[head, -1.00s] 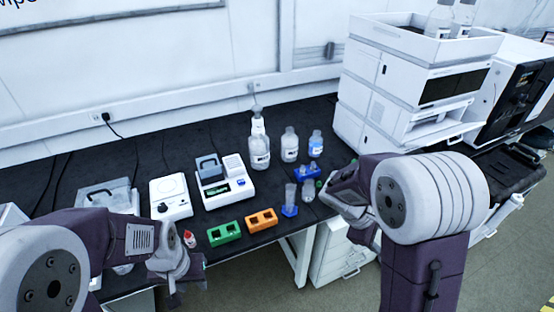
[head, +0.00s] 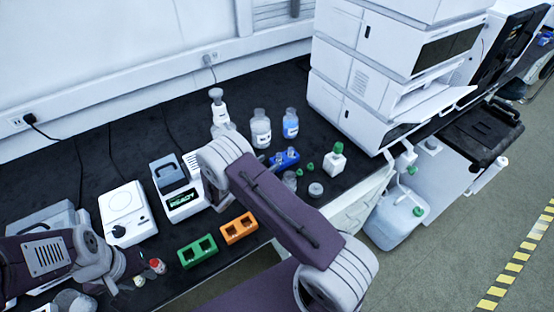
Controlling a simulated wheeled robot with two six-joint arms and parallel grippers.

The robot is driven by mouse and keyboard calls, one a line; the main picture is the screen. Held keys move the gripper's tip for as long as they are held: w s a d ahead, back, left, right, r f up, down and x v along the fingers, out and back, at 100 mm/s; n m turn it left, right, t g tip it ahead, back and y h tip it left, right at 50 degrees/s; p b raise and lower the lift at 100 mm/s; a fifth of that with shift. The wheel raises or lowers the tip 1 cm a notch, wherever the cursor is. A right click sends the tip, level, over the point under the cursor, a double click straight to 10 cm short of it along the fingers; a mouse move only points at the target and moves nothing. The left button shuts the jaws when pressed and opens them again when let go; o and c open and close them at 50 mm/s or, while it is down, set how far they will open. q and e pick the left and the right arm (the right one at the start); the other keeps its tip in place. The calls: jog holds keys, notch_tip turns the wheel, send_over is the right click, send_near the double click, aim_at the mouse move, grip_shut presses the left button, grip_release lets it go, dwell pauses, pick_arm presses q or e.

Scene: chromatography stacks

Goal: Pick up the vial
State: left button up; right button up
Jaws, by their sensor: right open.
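A small vial-like item with a red cap (head: 157,266) is on the bench at the lower left, just right of my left gripper (head: 130,266). A smaller pale item (head: 139,281) is beside it. I cannot tell if my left gripper's fingers are apart or touch anything. A clear square bottle with a green cap (head: 336,160) stands right of the blue rack (head: 285,158). My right gripper (head: 217,198) is mostly hidden behind its own wrist and forearm, near the white READY device. No held object shows at it.
Green (head: 198,252) and orange (head: 239,229) blocks stand near the front edge. The white READY device (head: 180,190) and a white dial device (head: 126,213) stand behind them. Bottles (head: 261,130) stand farther back. A white instrument stack (head: 385,75) blocks the right. The bench's back left is clear.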

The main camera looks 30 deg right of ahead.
aim_at(277, 157)
jog(key=p+x, duration=0.1)
jog(key=x, duration=0.8)
jog(key=shift+a+f, duration=0.1)
jog(key=shift+f, duration=0.05)
jog(key=c, duration=0.3)
grip_shut()
